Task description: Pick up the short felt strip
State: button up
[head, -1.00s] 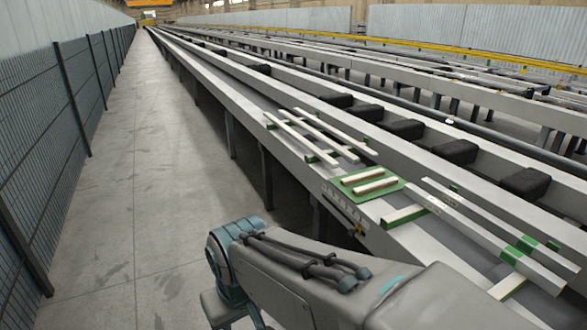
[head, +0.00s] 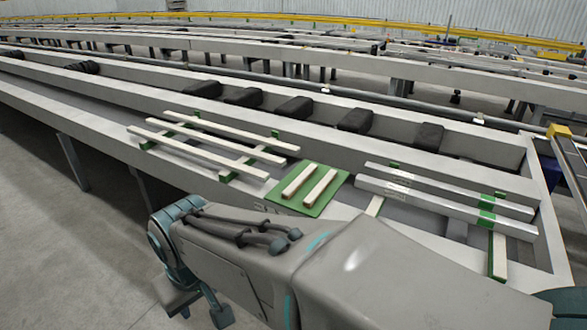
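Two short cream strips lie side by side on a green mat (head: 328,200) on the runout table. The left strip (head: 298,181) and the right strip (head: 320,188) look close in length, and I cannot tell which is shorter. My arm crosses the lower part of the head view, in front of the table.
Two long silvery profiles (head: 440,203) lie right of the mat, with green bands near their right ends. Black blocks (head: 294,108) stand in a row behind the strips. A yellow-topped post (head: 559,131) stands at the right. Bare floor (head: 60,250) lies at the lower left.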

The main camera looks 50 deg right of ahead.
aim_at(320, 188)
jog(key=z, duration=1.05)
jog(key=i, duration=0.9)
jog(key=z, duration=0.9)
